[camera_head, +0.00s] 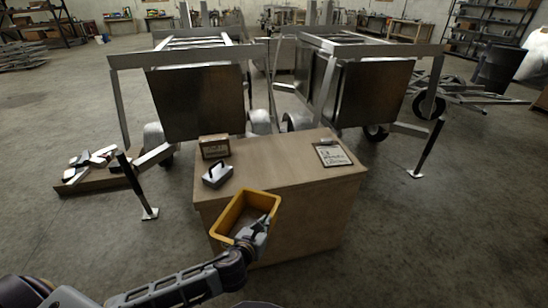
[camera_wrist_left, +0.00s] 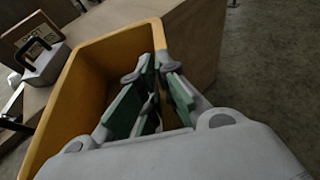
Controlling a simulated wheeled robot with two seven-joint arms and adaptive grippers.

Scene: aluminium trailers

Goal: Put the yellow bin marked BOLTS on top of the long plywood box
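The yellow bin (camera_head: 226,216) is in front of the near edge of the long plywood box (camera_head: 285,165), tilted, with its open top facing up. It also shows large in the left wrist view (camera_wrist_left: 88,75). No BOLTS marking is visible on the sides I see. My left gripper (camera_head: 266,222) is at the bin's right side. In the left wrist view its green-padded fingers (camera_wrist_left: 152,100) are close together about the bin's right wall, which they partly hide. The bin appears held off the floor. My right gripper is not in view.
On the box stand a small labelled carton (camera_head: 214,147) and a grey case with a black handle (camera_head: 217,176), both at the left. A clipboard (camera_head: 332,155) lies at the right. The middle of the top is clear. Trailers (camera_head: 197,100) stand behind.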

